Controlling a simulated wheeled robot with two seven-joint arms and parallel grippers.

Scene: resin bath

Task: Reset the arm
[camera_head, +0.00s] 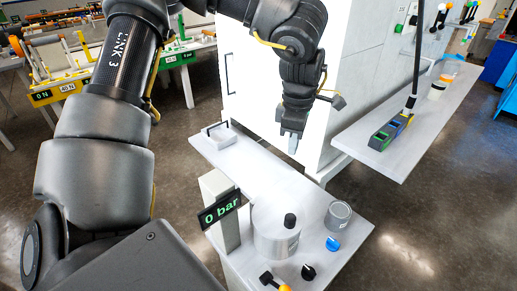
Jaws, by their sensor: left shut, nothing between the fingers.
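My left arm comes in from the left and arches over the top of the head view. My left gripper (291,138) hangs down, fingers shut and empty, in front of the white cabinet. It is above the back of the white bench (258,180) and apart from everything on it. My right gripper does not show.
The white cabinet (285,90) stands behind. A shelf (425,120) juts out at right.

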